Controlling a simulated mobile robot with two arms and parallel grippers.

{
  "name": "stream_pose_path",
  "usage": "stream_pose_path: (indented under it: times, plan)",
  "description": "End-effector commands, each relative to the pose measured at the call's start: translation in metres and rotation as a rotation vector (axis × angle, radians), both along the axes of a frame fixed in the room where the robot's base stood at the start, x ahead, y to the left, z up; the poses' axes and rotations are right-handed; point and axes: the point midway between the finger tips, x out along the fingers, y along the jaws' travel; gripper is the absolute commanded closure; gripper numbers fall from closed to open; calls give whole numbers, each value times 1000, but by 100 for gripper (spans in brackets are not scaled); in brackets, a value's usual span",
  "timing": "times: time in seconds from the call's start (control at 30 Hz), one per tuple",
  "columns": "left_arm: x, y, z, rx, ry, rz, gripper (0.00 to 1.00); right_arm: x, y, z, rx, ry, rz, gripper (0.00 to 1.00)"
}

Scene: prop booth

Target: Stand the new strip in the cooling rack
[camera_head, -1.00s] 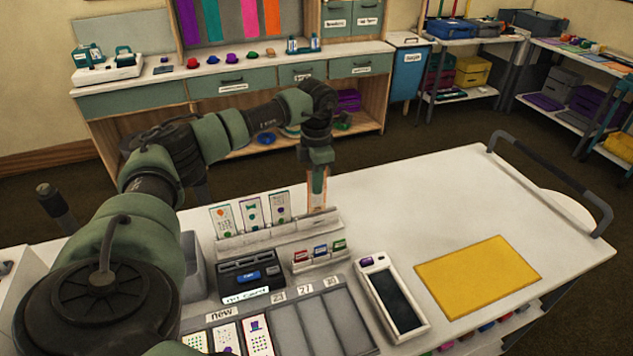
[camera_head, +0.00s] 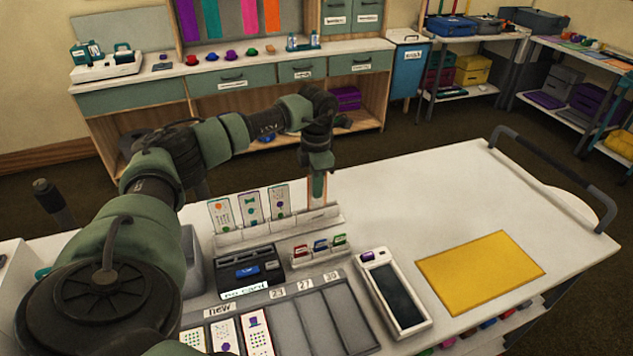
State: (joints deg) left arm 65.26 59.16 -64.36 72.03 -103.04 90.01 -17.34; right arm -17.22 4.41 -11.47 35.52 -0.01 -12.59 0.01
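The cooling rack (camera_head: 262,234) is a white stepped holder on the cart top. Three printed strips stand upright in it: one with an orange mark (camera_head: 221,214), one with a green bow (camera_head: 250,207) and one with a purple mark (camera_head: 279,201). My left gripper (camera_head: 317,187) points down at the rack's right end. It appears shut on the new strip (camera_head: 317,203), a narrow upright tan-edged strip mostly hidden by a finger. The strip's lower end meets the rack's right end; whether it is fully seated cannot be told. My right gripper is out of view.
A black card box (camera_head: 248,270), small coloured cards (camera_head: 320,246) and a white handheld device (camera_head: 392,292) stand in front of the rack. A tray marked "new" (camera_head: 219,310) holds more strips; its numbered compartments are empty. A yellow mat (camera_head: 480,272) lies right, with clear table behind.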

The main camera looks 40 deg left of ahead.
Motion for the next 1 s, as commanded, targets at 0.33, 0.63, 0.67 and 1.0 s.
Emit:
stream_pose_path:
  times: [0.33, 0.63, 0.67, 1.0]
  plan:
    - [0, 0, -11, 0, 1, 0, 100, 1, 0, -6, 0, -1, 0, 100]
    - [0, 0, -11, 0, 1, 0, 100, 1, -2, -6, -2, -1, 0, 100]
    - [0, 0, -11, 0, 1, 0, 100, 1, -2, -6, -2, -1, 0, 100]
    - [0, 0, -11, 0, 1, 0, 72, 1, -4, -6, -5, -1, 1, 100]
